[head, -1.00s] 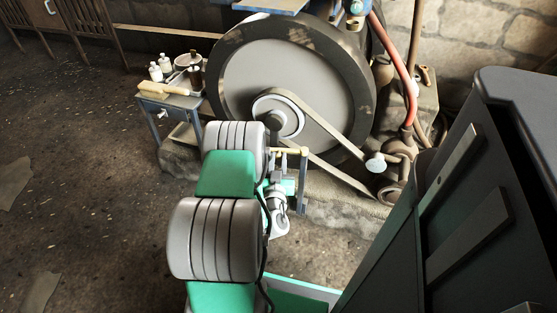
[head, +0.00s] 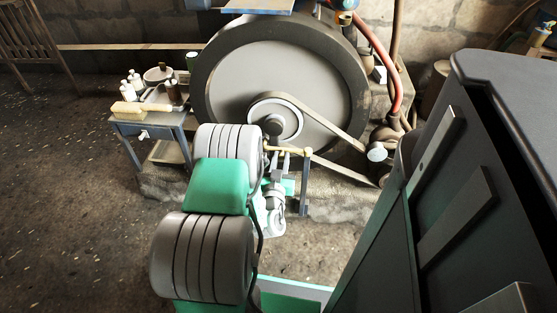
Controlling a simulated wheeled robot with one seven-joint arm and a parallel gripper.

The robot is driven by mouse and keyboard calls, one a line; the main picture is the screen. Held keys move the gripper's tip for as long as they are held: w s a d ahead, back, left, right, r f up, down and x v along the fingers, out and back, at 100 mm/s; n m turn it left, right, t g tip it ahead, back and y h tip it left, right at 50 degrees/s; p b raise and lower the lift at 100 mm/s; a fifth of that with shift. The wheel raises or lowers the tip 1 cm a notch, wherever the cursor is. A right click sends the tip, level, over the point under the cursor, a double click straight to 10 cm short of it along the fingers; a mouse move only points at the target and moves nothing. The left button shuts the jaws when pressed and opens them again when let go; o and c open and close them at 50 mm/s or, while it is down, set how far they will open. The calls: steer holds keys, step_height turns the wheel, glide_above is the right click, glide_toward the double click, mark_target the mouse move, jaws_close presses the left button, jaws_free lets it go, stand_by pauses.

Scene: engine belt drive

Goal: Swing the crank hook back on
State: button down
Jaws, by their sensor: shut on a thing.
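A thin brass-coloured bar, seemingly the crank hook (head: 292,151), runs level in front of the big flywheel (head: 235,80) and meets the top of a grey upright post (head: 305,190). My gripper (head: 281,160) is shut on this bar near its left part, just left of the post. My own arm comes up from below and hides the bar's left end. The flat belt (head: 325,122) loops around the pale pulley (head: 290,118) at the flywheel's hub and slants down right. I cannot tell whether the hook is seated on anything.
A small side table (head: 158,121) on the left carries a brush (head: 140,108), bottles and tins. A red hose (head: 394,80) and pipework stand right of the flywheel. A large dark panel fills the right foreground. Open floor lies at the left.

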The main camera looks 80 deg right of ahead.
steer(key=shift+r, duration=0.1)
steer(key=c, duration=1.2)
jaws_free()
steer(key=shift+c, duration=0.2)
steer(key=a, duration=0.7)
steer(key=shift+s+a+b, duration=0.15)
steer(key=shift+a+b, duration=0.25)
steer(key=shift+b, duration=0.05)
